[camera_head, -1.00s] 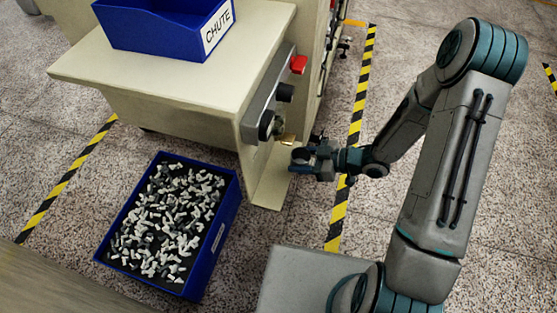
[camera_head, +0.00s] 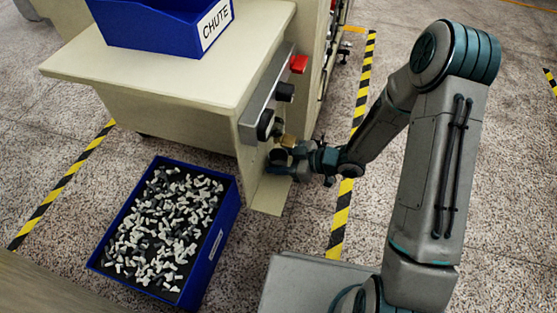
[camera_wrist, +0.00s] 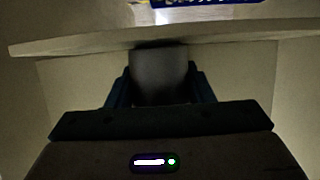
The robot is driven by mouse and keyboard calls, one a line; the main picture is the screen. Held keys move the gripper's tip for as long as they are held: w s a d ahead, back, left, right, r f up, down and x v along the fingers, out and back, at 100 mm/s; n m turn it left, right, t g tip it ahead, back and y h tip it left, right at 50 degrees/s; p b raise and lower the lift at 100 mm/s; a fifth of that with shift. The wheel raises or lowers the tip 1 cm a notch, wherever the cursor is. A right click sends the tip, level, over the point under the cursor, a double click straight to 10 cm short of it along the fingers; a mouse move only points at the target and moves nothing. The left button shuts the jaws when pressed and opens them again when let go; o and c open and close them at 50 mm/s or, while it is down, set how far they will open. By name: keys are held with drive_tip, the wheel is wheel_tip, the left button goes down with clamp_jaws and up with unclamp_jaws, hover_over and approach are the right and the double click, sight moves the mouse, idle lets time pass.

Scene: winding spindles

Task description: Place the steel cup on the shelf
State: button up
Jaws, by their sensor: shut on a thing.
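My gripper (camera_head: 283,168) is shut on the steel cup (camera_head: 279,156), in front of the machine's side and just below a brass spout (camera_head: 288,140). In the wrist view the cup (camera_wrist: 160,72) is a dim grey cylinder between the two fingers (camera_wrist: 160,92), and it looks upright. A pale ledge, seemingly the shelf (camera_head: 268,199), juts out low on the machine below the gripper. The cup appears above it, and I cannot tell whether they touch. The fingers hide part of the cup.
A control strip with a red button (camera_head: 298,64) and dark knobs (camera_head: 266,125) is close above the gripper. A blue bin (camera_head: 222,215) of small parts stands on the floor to the left. A blue CHUTE tray (camera_head: 150,38) sits on the machine top.

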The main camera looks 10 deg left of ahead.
drive_tip(key=o, duration=1.1)
drive_tip(key=shift+f, duration=0.15)
drive_tip(key=shift+r, duration=0.3)
drive_tip(key=shift+p+v, duration=2.3)
drive_tip(key=shift+v, duration=3.7)
